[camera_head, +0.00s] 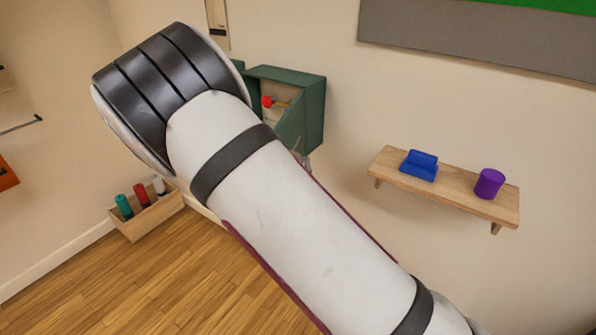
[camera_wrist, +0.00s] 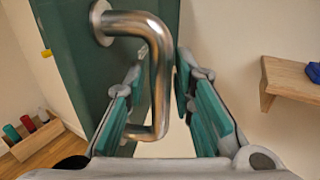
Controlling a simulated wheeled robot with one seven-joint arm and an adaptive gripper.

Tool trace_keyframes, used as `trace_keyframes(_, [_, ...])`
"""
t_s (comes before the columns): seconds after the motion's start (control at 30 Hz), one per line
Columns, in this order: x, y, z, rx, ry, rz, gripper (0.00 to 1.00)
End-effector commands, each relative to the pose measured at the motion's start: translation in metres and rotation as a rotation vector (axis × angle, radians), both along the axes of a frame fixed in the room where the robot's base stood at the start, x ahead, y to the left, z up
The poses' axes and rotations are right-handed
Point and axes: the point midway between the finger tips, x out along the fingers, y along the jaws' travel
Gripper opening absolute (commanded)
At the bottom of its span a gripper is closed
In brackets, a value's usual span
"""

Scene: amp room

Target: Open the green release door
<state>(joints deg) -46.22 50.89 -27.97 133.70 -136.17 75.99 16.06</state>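The green release door (camera_wrist: 85,70) fills the upper left of the wrist view, with a bent metal handle (camera_wrist: 160,85) on its face. In the head view the green box (camera_head: 315,112) hangs on the wall. Its door (camera_head: 291,128) appears ajar; a pale inside with a red round part (camera_head: 267,101) shows. My gripper (camera_wrist: 162,60) is open, its teal-padded fingers on either side of the handle's long bar, with slim gaps visible. Whether a finger touches the bar I cannot tell.
A wall shelf (camera_head: 448,192) to the right holds a blue block (camera_head: 419,165) and a purple cylinder (camera_head: 489,184). A wooden bin (camera_head: 150,216) with teal, red and white cylinders stands on the floor at left. The wall between the box and shelf is clear.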

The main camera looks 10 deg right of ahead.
Motion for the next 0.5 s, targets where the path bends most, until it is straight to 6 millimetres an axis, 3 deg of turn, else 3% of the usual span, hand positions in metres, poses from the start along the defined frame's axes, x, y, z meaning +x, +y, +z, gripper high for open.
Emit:
trace_keyframes(0.27, [-0.009,0.004,-0.002,0.001,0.006,0.002,0.23])
trace_keyframes(0.5, [-0.050,0.018,-0.002,0.001,0.007,0.005,0.23])
